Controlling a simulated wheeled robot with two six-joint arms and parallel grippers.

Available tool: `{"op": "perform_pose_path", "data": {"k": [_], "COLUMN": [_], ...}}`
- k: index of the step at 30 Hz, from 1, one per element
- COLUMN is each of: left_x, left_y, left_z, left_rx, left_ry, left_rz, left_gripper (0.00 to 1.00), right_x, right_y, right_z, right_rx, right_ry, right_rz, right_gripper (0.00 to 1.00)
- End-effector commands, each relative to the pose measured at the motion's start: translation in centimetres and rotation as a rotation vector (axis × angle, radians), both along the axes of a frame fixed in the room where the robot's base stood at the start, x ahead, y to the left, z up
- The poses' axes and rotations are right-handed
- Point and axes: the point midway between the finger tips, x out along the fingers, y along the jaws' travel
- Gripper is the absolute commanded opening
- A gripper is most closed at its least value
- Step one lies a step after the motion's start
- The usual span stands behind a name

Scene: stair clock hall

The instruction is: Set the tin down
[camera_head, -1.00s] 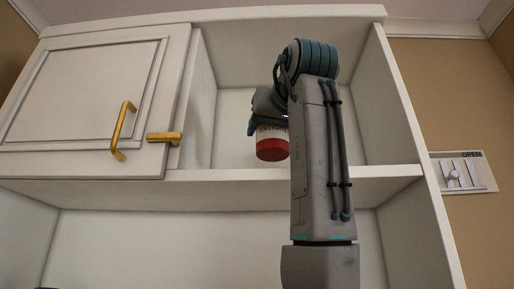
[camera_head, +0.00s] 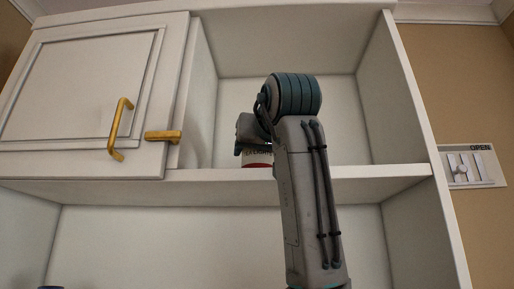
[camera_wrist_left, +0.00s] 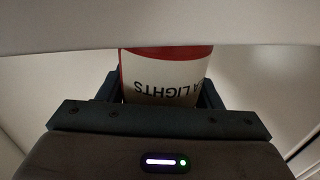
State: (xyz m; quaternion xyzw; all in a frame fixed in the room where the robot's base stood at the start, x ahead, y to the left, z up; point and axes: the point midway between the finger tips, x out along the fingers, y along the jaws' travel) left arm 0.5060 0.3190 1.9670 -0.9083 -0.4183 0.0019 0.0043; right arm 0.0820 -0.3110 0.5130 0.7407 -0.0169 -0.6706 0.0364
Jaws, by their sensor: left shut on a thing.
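The tin (camera_head: 258,159) is white with a red lower band and dark lettering. My left gripper (camera_head: 254,148) is shut on it, inside the open upper compartment of the cabinet. The front edge of the shelf (camera_head: 375,171) hides the tin's bottom, so I cannot tell whether it touches the shelf. In the left wrist view the tin (camera_wrist_left: 165,78) looks upright but inverted in the picture, with "LIGHTS" readable upside down. The fingers (camera_wrist_left: 160,90) flank it on both sides, and a pale board covers its red end. My right gripper is not in view.
A closed cabinet door (camera_head: 85,95) with a brass handle (camera_head: 119,130) is left of the compartment. The compartment's right wall (camera_head: 385,95) stands clear of my arm. Free room shows right of the arm. A switch panel (camera_head: 470,166) marked OPEN is on the wall.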

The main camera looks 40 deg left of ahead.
Motion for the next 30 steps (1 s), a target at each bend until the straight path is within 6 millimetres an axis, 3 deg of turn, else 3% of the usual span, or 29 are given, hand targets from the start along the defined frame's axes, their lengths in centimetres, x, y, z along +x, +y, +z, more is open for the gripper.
{"op": "perform_pose_path", "data": {"k": [5, 6, 9, 20, 30], "left_x": [0.0, 0.0, 0.0, 0.0, -4.3], "left_y": [0.0, 0.0, 0.0, 0.0, -5.0], "left_z": [-0.5, -0.3, -0.3, 0.4, -0.6], "left_rx": [0.000, 0.000, 0.000, -0.001, 0.002], "left_ry": [-0.001, 0.000, 0.000, -0.001, -0.003], "left_rz": [0.000, 0.000, 0.000, 0.000, -0.003], "left_gripper": [0.30, 0.67, 0.81, 0.81, 0.81], "right_x": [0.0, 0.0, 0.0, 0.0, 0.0], "right_y": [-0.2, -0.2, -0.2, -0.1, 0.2], "right_z": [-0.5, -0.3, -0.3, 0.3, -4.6], "right_rx": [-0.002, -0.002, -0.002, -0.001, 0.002], "right_ry": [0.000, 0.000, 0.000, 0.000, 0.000], "right_rz": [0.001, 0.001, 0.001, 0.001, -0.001], "right_gripper": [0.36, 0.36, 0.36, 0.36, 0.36]}}
